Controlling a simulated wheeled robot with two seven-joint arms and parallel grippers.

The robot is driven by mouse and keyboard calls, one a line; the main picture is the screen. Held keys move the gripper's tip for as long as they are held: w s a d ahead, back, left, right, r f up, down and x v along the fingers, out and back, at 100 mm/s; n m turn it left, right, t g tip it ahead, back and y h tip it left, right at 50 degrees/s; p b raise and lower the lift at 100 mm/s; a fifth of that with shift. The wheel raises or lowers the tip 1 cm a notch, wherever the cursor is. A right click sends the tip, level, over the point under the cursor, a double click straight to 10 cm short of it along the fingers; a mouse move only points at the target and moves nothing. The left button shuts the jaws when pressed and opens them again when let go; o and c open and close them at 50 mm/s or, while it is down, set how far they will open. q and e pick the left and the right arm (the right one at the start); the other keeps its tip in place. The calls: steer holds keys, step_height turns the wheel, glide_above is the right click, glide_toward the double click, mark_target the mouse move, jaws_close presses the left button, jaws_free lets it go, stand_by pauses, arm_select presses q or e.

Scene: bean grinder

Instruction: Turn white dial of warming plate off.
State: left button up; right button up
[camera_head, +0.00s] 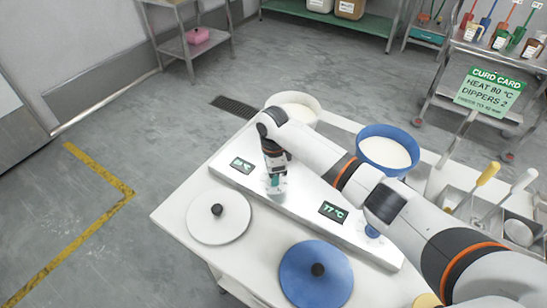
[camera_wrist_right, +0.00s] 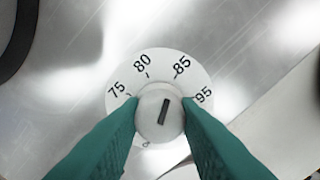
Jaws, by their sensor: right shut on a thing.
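The warming plate (camera_head: 315,200) is a long pale metal box on the white table. My right gripper (camera_head: 276,187) reaches down to its front face, near the left display. In the right wrist view, the white dial (camera_wrist_right: 160,112) sits between the two teal fingertips of my right gripper (camera_wrist_right: 160,118), which are shut on its sides. The scale's lower part is partly hidden by the fingers. In the head view the gripper hides the dial. My left gripper is not in view.
A blue knob (camera_head: 372,231) is on the plate's right part, close to my right arm. The right display (camera_head: 333,211) reads 77 °C. A white pot (camera_head: 302,104) and a blue pot (camera_head: 388,148) stand behind. A white lid (camera_head: 218,225) and a blue lid (camera_head: 316,285) lie in front.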

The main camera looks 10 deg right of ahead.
steer(key=shift+r+n+p, duration=0.2)
steer(key=shift+n+p, duration=1.1)
steer(key=shift+p, duration=1.85)
steer(key=shift+n+p, duration=0.35)
steer(key=shift+n, duration=0.05)
steer(key=n+p, duration=0.2)
steer(key=n, duration=0.2)
steer(key=shift+f, duration=0.15)
steer(key=n+p, duration=0.1)
steer(key=n, duration=0.9)
steer(key=shift+p, duration=0.4)
steer(key=n, duration=0.6)
steer(key=shift+n, duration=0.4)
steer(key=n, duration=1.1)
steer(key=shift+n, duration=0.3)
